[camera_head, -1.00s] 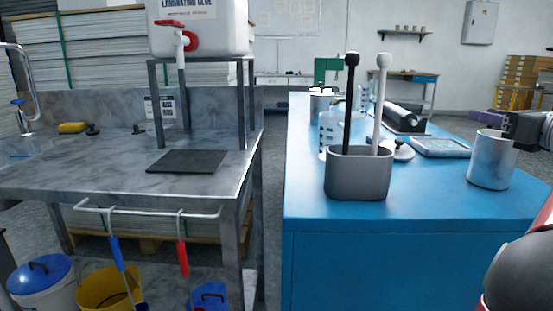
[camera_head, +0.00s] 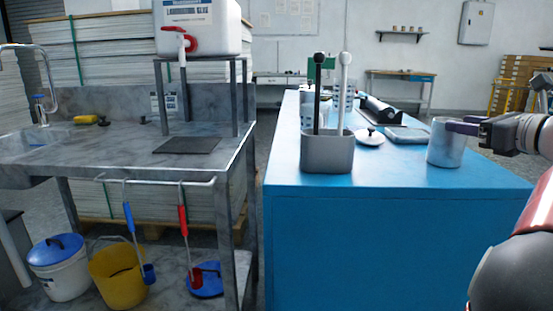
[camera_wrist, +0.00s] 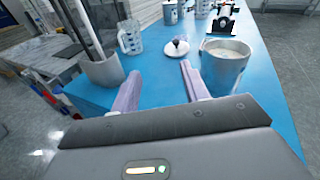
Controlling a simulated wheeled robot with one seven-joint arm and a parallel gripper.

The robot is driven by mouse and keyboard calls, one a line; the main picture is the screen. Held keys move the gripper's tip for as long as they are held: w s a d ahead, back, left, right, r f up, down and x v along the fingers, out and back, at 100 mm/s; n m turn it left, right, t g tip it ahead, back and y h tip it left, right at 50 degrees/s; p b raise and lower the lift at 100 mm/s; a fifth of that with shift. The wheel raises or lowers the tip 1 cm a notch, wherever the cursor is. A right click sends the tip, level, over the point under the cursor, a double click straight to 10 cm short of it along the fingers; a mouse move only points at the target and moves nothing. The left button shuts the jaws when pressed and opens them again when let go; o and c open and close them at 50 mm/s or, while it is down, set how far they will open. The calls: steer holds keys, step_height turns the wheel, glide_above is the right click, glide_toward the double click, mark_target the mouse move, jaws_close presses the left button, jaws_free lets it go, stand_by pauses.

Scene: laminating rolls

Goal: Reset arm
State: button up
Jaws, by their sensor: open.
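My gripper (camera_wrist: 157,84) is open and empty in the wrist view, with its two purple fingers apart above the blue counter (camera_wrist: 160,66). In the head view my gripper (camera_head: 463,127) reaches in from the right, close to the metal cup (camera_head: 446,146). In the wrist view the cup (camera_wrist: 225,68) stands upright just right of the right finger and holds a pale content. The cup is not between the fingers. Whether a finger touches it, I cannot tell.
A grey holder (camera_head: 327,152) with a black and a white rod stands on the counter. A white lid (camera_head: 369,137), a tray (camera_head: 408,135) and a roller (camera_head: 383,111) are behind. A steel bench (camera_head: 120,160) with a glue tank (camera_head: 197,27) stands left.

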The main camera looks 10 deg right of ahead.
steer(key=a+f+n+g+y, duration=0.1)
steer(key=a+f+n+g, duration=0.2)
steer(key=a+f+n, duration=0.45)
steer(key=a+f+n+g+b, duration=0.1)
steer(key=a+f+n+g, duration=0.2)
steer(key=a, duration=0.8)
steer(key=a+f+n+g+y, duration=0.1)
steer(key=a+f+n+g, duration=0.1)
steer(key=a+f+n, duration=0.55)
steer(key=s+a+f+n+g+h, duration=0.1)
steer(key=s+a+f+n+h, duration=0.1)
steer(key=s+a+f+n, duration=0.3)
steer(key=s+a+f+n+g+h+b, duration=0.1)
steer(key=s+a+f+n+g+h, duration=0.1)
steer(key=s+a+f+n, duration=0.3)
steer(key=s+f+n, duration=0.4)
steer(key=n, duration=0.1)
steer(key=shift+s+a+f, duration=0.25)
steer(key=shift+s+a, duration=0.05)
steer(key=shift+d, duration=0.15)
